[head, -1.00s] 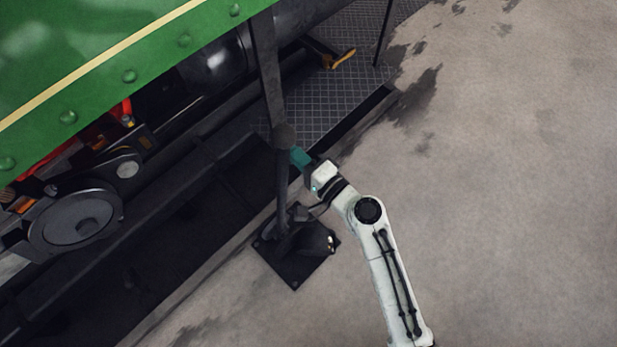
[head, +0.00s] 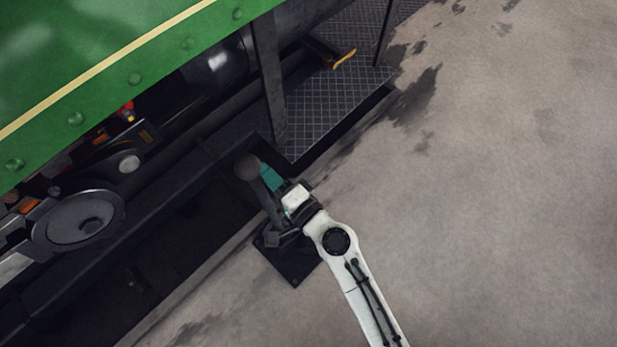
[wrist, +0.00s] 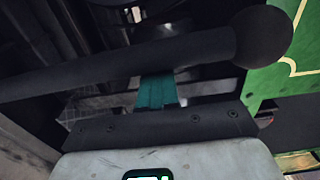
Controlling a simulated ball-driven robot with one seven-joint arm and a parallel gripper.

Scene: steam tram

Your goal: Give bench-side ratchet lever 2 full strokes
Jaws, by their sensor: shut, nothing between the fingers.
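The dark ratchet lever (head: 266,199) has a round ball knob (head: 247,167) at its top and rises from a black base plate (head: 290,263) on the floor. It leans up and left, toward the tram's side. My gripper (head: 268,176), with teal fingers, is shut and empty at the lever's right side, just below the knob. In the wrist view the lever (wrist: 130,62) crosses the picture with its knob (wrist: 262,37) at the right, and the teal fingers (wrist: 156,90) meet its lower edge. They look to be touching it, but the fingertips are partly hidden.
The green tram body (head: 110,60) and its wheel gear (head: 78,217) fill the left. A dark pit (head: 160,280) runs below. A patterned step plate (head: 325,115) and an upright post (head: 268,70) stand behind the lever. The concrete floor (head: 500,200) at the right is clear.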

